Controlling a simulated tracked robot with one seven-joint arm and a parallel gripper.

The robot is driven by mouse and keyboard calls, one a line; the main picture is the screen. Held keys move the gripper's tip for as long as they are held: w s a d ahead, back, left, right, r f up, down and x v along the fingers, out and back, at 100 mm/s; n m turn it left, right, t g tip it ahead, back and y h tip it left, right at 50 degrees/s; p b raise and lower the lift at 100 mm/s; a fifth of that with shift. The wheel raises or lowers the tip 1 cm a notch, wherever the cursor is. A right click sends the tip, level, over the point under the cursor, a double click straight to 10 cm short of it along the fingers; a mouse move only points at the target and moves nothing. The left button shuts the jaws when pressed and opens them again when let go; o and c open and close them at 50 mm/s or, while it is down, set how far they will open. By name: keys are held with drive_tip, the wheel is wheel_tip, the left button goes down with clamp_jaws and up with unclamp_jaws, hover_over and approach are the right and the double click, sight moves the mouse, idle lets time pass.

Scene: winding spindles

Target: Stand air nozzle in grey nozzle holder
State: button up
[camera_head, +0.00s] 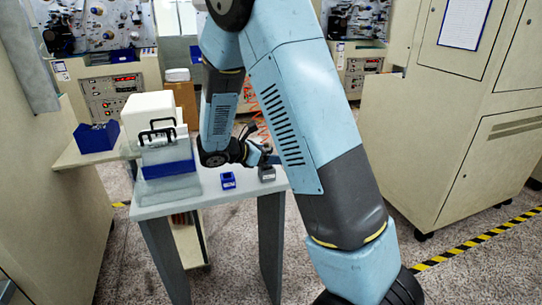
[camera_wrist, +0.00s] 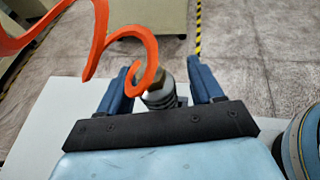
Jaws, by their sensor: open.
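The air nozzle (camera_wrist: 157,95) shows in the wrist view as a grey ribbed fitting with a brass-coloured end joined to an orange coiled hose (camera_wrist: 97,38). My gripper (camera_wrist: 163,78) is open, with one blue finger on each side of the nozzle and a visible gap on both sides. In the head view my gripper (camera_head: 266,158) is low over the right part of the white table, just above the small grey nozzle holder (camera_head: 267,174). The nozzle's lower end is hidden, so I cannot tell how it sits in the holder.
A small blue holder (camera_head: 228,180) stands left of the grey one on the white table (camera_head: 195,200). White boxes and a blue bin (camera_head: 168,168) are stacked at the table's left. Another blue bin (camera_head: 97,137) sits beyond. The table's front strip is clear.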

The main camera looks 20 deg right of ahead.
drive_tip(key=shift+r, duration=0.3)
wheel_tip(320, 180, up, 2)
drive_tip(key=shift+r, duration=0.15)
drive_tip(key=s+r, duration=1)
drive_tip(key=s, duration=0.4)
drive_tip(key=shift+a, duration=0.2)
drive_tip(key=shift+d, duration=0.1)
